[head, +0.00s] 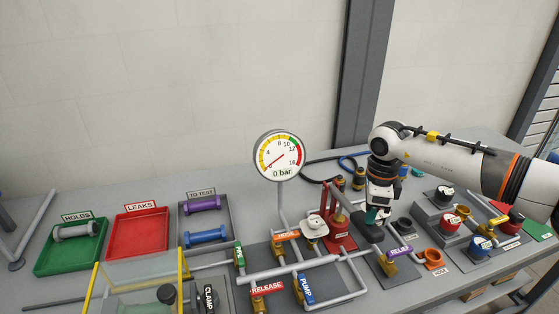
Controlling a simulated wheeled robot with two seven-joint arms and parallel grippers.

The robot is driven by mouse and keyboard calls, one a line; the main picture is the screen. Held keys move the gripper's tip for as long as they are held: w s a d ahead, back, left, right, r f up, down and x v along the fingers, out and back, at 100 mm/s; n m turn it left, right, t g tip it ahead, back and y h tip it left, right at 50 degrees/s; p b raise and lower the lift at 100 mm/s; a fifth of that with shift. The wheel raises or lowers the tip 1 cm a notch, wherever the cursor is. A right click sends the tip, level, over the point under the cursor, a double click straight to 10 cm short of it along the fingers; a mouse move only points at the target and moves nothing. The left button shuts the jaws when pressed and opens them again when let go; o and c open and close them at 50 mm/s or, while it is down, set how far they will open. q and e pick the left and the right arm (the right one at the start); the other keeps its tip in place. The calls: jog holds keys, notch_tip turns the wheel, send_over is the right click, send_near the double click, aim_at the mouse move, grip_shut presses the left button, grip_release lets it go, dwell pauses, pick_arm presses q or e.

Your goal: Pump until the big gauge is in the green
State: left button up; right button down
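The big gauge (279,156) stands on a post at the middle. Its needle points to the lower left and its display reads 0 bar. The green band lies at the dial's upper right, between yellow and red. The red hand pump (339,234) stands to the right of the post, with a lever ending in a dark grip (368,230). My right gripper (374,218) points down at this grip, at or just above it. Whether its fingers are closed around the grip is hidden. My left gripper is not in view.
Pipes with tagged valves, including RELEASE (267,288) and PUMP (306,289), run in front of the pump. Green (45,263), red (113,246) and grey trays stand at left. A yellow-framed guard (184,266) is at front left. Several coloured fittings crowd the right.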

aim_at(367, 228)
jog(key=shift+f+b, duration=2)
jog(key=shift+f, duration=1.1)
notch_tip(367, 228, up, 9)
jog(key=p, duration=0.5)
jog(key=shift+w+f, duration=0.1)
jog(key=shift+f, duration=0.05)
jog(key=shift+r, duration=0.4)
jog(key=shift+f, duration=0.2)
notch_tip(367, 228, down, 9)
jog(key=b, duration=0.6)
jog(key=shift+r+p, duration=0.3)
jog(key=shift+r, duration=0.35)
notch_tip(367, 228, up, 8)
jog(key=p, duration=0.4)
